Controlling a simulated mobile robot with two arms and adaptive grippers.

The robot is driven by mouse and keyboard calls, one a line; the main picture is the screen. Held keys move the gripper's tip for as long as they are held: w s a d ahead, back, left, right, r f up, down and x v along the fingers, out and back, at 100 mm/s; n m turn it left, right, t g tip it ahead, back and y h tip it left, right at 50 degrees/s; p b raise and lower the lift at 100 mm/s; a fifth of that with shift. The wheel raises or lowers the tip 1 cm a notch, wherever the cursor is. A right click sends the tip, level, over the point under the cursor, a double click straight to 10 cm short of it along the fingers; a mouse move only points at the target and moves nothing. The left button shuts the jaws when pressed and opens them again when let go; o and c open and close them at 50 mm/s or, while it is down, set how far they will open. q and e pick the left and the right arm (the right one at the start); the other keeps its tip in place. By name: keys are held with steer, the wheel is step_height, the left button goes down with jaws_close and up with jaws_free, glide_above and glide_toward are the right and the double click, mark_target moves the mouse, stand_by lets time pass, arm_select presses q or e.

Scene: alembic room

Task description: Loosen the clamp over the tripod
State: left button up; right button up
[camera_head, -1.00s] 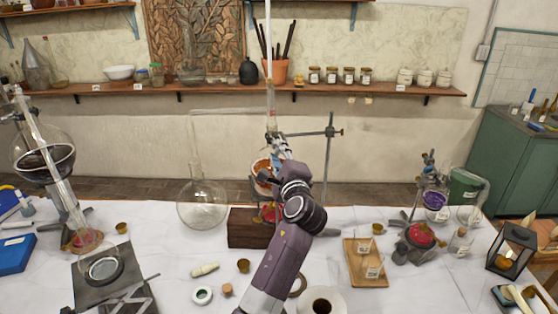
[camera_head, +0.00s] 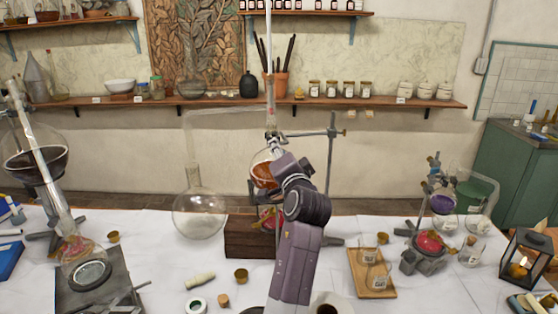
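A metal clamp (camera_head: 273,137) holds the neck of a round flask with orange-brown contents (camera_head: 262,174), at the middle of the head view. Its arm runs right to a knob (camera_head: 342,132) on an upright stand rod (camera_head: 331,170). A tripod under the flask cannot be clearly made out behind my arm.
A dark wooden box (camera_head: 250,238) stands below the flask. An empty round flask (camera_head: 199,214) with a thin glass tube is close on the left. A wooden tray (camera_head: 365,283) with glass and a lit lantern (camera_head: 524,258) are right. Small items lie in front.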

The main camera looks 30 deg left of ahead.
arm_select(q)
steer(key=shift+f+n+b, duration=0.2)
steer(key=shift+n+b, duration=0.4)
steer(key=shift+n, duration=0.3)
steer(key=shift+f+n+b, duration=0.2)
steer(key=shift+n+b, duration=0.35)
steer(key=shift+n, duration=0.35)
steer(key=o, duration=1.2)
steer(key=shift+r, duration=0.15)
steer(key=shift+c, duration=0.2)
steer(key=shift+r, duration=0.1)
step_height(320, 180, up, 10)
